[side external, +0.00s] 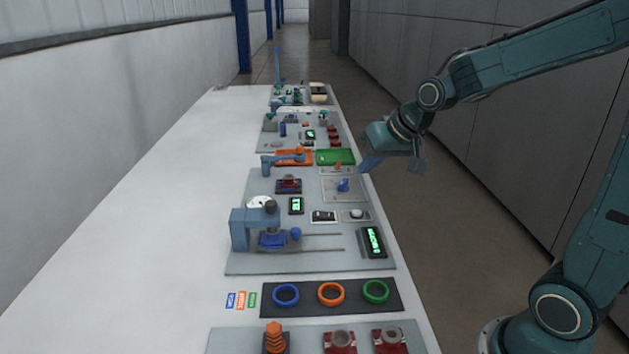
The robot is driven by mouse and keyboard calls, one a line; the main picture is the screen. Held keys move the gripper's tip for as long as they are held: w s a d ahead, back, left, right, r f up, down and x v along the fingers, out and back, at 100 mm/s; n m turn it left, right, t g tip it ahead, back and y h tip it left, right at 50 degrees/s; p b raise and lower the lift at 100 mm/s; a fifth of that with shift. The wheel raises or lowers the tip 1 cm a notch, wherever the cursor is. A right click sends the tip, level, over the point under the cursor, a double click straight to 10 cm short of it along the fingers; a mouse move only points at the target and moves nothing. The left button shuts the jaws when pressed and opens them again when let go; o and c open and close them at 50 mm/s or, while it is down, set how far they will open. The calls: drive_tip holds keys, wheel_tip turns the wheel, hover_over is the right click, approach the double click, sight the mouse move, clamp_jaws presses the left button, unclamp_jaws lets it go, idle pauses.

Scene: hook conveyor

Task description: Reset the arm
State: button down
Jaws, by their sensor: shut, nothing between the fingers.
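My arm reaches in from the right side of the side external view. My gripper (395,165) hangs at the right edge of the long white table (150,210), near the green tray. It looks empty and apart from the objects on the table. The fingers are small in this view, and the gap between them is hard to make out.
Near my gripper are a green tray (336,157), an orange tray (294,157) and a blue piece (343,185) on a grey plate. Closer lie blue (286,306), orange (331,305) and green (376,302) rings. The table's left side is clear.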

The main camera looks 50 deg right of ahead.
drive_tip(key=s+a+r+n, duration=0.1)
drive_tip(key=s+a+n, duration=0.1)
drive_tip(key=s, duration=0.8)
drive_tip(key=s+a+r+n+g, duration=0.1)
drive_tip(key=s+a, duration=0.4)
drive_tip(key=s, duration=0.5)
drive_tip(key=shift+s+a+r+n+g, duration=0.2)
drive_tip(key=shift+s+r+n+g, duration=0.15)
drive_tip(key=shift+r+n, duration=0.4)
